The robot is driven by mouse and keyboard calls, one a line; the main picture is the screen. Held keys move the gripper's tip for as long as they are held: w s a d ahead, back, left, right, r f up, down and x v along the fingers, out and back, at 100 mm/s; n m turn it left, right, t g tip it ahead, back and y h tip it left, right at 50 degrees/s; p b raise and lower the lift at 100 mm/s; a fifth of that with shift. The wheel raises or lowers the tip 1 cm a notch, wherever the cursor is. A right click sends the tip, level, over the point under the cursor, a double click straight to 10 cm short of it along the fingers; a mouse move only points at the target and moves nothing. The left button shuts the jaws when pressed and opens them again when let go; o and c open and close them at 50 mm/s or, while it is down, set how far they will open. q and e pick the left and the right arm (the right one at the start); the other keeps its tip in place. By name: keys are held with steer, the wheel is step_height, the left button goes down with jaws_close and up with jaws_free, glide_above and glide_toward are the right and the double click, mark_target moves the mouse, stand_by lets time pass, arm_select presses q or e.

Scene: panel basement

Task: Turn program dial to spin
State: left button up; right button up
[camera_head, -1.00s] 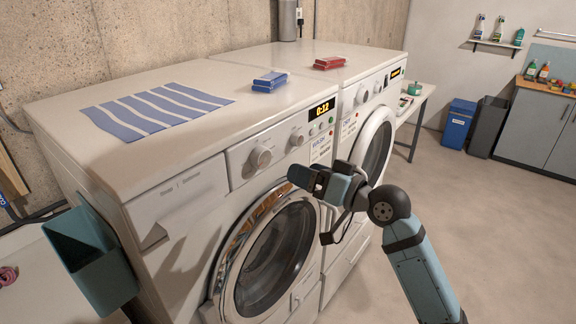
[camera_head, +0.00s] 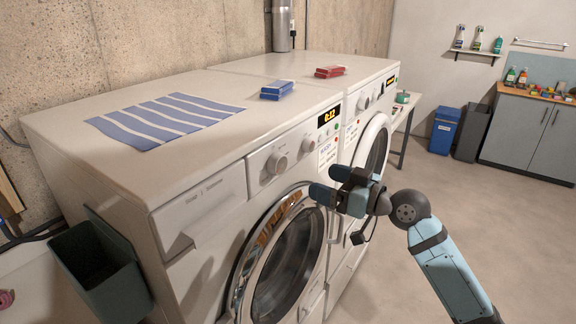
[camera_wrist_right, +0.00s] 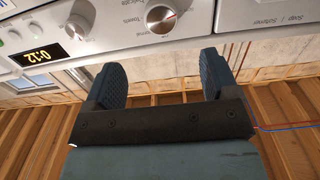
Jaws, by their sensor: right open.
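The near white washing machine (camera_head: 170,215) has a large round program dial (camera_head: 278,164) on its front panel. A smaller knob (camera_head: 308,145) sits to its right, beside a lit display (camera_head: 327,117) reading 0:12. My left gripper is not in view.
The round door (camera_head: 283,262) lies below the panel. A striped cloth (camera_head: 165,120), a blue box (camera_head: 277,90) and a red box (camera_head: 330,71) lie on top of the machines. A dark green bin (camera_head: 105,280) hangs at the left side.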

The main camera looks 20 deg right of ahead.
mark_target(282, 166)
steer(key=p+x, duration=0.2)
steer(key=x, duration=0.8)
steer(key=shift+w+a+p, duration=0.3)
steer(key=shift+w+a, duration=0.1)
steer(key=c, duration=0.9)
